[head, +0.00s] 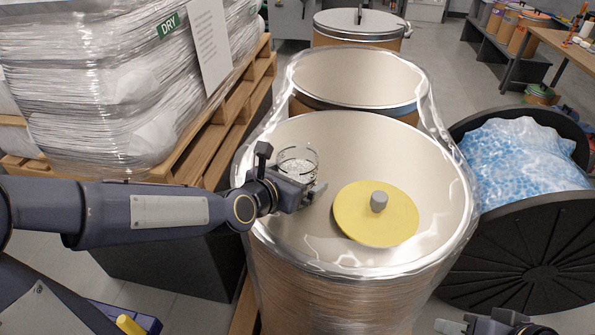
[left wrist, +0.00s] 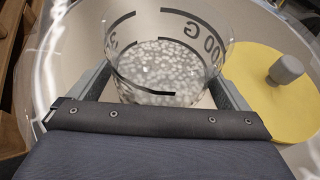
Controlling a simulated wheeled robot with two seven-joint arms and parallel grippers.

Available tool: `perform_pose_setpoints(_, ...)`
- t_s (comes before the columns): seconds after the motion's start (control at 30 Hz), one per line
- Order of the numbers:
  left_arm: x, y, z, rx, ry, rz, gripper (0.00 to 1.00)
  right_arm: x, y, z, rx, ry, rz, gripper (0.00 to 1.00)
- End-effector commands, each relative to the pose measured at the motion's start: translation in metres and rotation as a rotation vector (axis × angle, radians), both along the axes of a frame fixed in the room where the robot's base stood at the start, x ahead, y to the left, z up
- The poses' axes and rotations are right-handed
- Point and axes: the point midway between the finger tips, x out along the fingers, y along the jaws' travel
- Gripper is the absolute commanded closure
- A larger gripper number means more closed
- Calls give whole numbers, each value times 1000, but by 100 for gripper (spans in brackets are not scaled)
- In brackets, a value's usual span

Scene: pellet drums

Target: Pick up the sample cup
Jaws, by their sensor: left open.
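The sample cup (head: 298,163) is clear, with black markings, and holds whitish pellets. It is at the left inside of the near drum (head: 440,190). In the left wrist view the cup (left wrist: 165,60) stands between the fingers of my left gripper (left wrist: 163,92), which is open with one finger on each side. Whether either finger touches the cup I cannot tell. In the head view my left gripper (head: 300,188) hides the cup's lower part. My right gripper (head: 488,325) is cut off by the bottom edge, and its jaws are unclear.
A yellow disc (head: 355,222) with a grey knob lies in the near drum, right of the cup. Clear wrap surrounds this drum and the one behind it (head: 360,75). A wrapped pallet load (head: 90,90) stands left.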

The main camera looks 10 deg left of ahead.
Motion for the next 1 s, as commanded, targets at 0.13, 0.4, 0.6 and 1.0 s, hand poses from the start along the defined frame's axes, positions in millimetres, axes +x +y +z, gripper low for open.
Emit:
perform_pose_setpoints(0.13,7,-4,-4,0,0,-1,2,0,0,2,0,1,0,64)
perform_pose_setpoints(0.4,7,-3,-4,0,-1,0,9,0,0,2,0,1,0,64)
perform_pose_setpoints(0.6,7,-3,-4,0,-1,0,35,0,0,2,0,0,0,64)
perform_pose_setpoints(1.0,7,-3,-3,1,-3,-1,58,0,0,2,0,0,0,64)
